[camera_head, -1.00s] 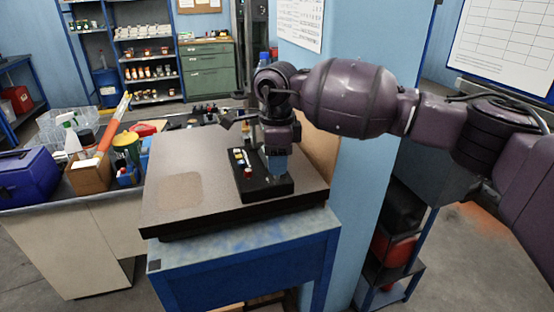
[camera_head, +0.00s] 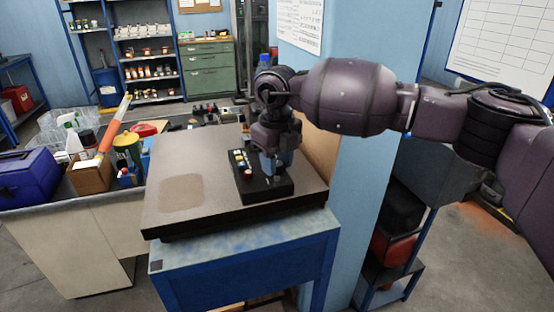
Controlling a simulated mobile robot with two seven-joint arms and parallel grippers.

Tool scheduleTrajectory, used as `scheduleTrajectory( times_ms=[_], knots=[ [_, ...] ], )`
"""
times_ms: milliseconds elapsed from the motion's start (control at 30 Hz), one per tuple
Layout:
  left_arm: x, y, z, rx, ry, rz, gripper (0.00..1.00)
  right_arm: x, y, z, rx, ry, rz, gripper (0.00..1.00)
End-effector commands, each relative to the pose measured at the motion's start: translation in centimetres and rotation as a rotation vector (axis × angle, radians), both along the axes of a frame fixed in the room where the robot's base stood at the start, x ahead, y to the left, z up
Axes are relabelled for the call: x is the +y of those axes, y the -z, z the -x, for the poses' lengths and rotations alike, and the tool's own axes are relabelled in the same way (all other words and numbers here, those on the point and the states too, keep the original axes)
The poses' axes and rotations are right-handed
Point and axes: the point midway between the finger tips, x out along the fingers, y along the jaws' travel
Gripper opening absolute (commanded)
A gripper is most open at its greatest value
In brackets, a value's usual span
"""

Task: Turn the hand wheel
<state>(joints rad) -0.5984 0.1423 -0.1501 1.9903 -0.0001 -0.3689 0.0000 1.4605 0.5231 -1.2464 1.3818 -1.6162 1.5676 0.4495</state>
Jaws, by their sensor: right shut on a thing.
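A black base block (camera_head: 265,196) with small coloured parts (camera_head: 240,161) along its left side stands on the brown-grey bench top. My right arm comes in from the right, and its gripper (camera_head: 273,178) points down over the right part of the block. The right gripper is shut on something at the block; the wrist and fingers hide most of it. I cannot make out the hand wheel's shape, so I cannot tell whether it is the thing held. My left gripper is not in view.
The bench top (camera_head: 215,215) is clear at the left, apart from a faint lighter patch (camera_head: 181,193). A blue pillar (camera_head: 350,200) stands right of the bench.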

Motion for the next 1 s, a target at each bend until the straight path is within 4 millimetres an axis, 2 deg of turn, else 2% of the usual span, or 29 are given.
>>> scheduleTrajectory(
  times_ms=[1000],
  knots=[
    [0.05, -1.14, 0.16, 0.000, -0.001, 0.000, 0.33, 0.02, -0.12, -0.04, -0.001, 0.957, -0.001, 0.13]
  ],
)
